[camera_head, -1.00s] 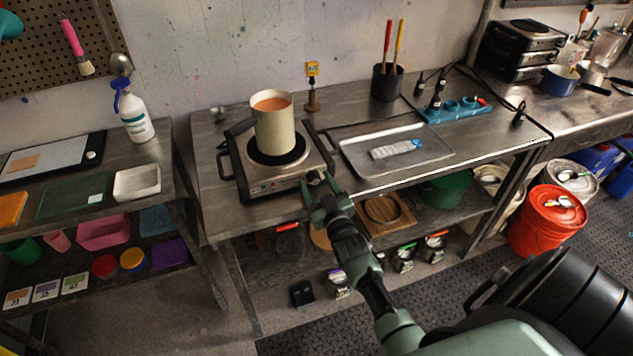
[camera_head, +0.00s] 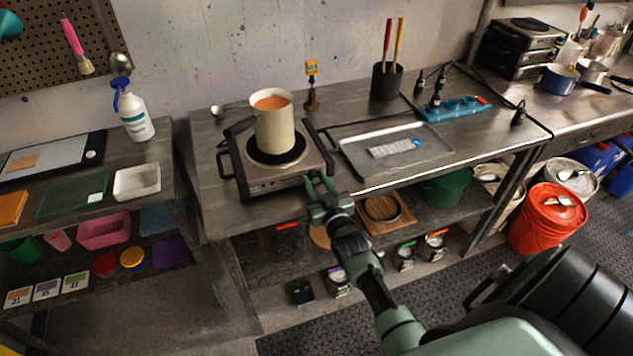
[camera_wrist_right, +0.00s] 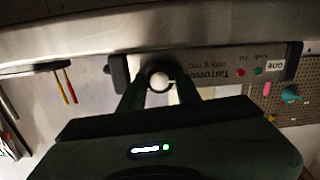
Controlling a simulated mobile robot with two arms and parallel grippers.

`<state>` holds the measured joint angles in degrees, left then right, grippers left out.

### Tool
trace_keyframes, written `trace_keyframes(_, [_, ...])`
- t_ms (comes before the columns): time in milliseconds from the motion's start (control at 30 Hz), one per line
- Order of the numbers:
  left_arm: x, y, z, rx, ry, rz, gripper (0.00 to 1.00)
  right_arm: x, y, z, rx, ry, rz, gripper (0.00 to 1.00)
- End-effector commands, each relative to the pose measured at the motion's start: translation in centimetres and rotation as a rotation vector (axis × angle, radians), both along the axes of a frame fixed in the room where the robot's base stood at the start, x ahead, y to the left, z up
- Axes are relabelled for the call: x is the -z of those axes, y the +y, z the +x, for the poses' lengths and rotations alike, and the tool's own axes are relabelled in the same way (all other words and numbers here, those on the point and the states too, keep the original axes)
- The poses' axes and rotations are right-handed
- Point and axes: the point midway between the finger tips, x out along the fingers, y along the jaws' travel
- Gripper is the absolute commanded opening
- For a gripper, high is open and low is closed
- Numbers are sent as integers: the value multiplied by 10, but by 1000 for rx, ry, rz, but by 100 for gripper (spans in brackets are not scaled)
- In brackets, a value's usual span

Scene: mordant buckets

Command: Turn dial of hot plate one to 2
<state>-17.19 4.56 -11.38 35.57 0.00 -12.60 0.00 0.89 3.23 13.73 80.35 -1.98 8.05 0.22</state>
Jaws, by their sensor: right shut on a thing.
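Hot plate one (camera_head: 245,187) is a grey metal unit on the steel bench, with a cream pot (camera_head: 275,132) of orange liquid on its burner. In the right wrist view its front panel (camera_wrist_right: 212,77) appears upside down, with a "one" label, a red light and a green light. My right gripper (camera_head: 319,181) is at the right end of that panel. In the wrist view its fingers (camera_wrist_right: 160,82) are on both sides of the round dial (camera_wrist_right: 161,79), shut on it. The dial's setting cannot be read. My left gripper is not in view.
A metal tray (camera_head: 435,160) with a tube (camera_head: 396,149) lies right of the hot plate. A yellow-topped stand (camera_head: 312,83) and a black tool cup (camera_head: 387,82) are behind. A lower shelf with a wooden board (camera_head: 402,219) sits below the bench edge.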

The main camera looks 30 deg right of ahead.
Motion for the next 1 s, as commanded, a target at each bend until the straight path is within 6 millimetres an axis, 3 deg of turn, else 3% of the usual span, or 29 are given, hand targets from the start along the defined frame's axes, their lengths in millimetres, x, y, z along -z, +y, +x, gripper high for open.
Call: trace_keyframes(1000, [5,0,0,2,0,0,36,2,-2,-1,0,-212,882,0])
